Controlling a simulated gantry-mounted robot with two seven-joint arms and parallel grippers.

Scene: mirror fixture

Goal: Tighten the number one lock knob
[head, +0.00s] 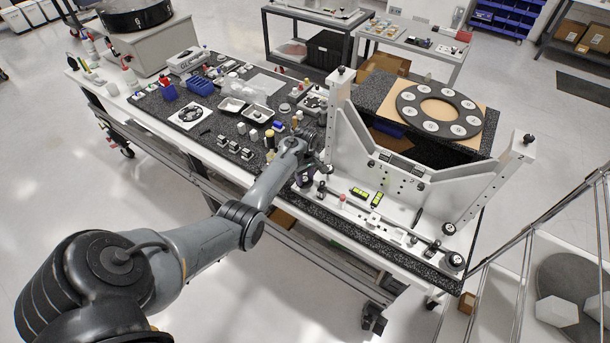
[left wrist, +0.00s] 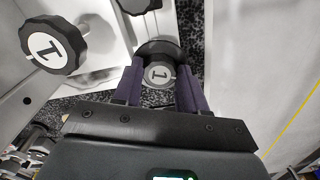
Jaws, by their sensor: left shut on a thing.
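In the left wrist view, a knob with a grey top marked 1 (left wrist: 159,74) and a dark round rim lies between the fingertips. My left gripper (left wrist: 158,86) is shut on this knob, with one purple finger on each side. In the head view my left gripper (head: 306,177) is at the near left foot of the grey mirror fixture (head: 400,172); the held knob cannot be made out there. My right gripper is not seen.
The dark-topped table (head: 215,118) carries trays, small blocks and bottles left of the fixture. A black ring with white discs (head: 405,111) lies behind the fixture. Green-marked levels (head: 360,194) and small parts sit on the fixture's base. The floor in front is clear.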

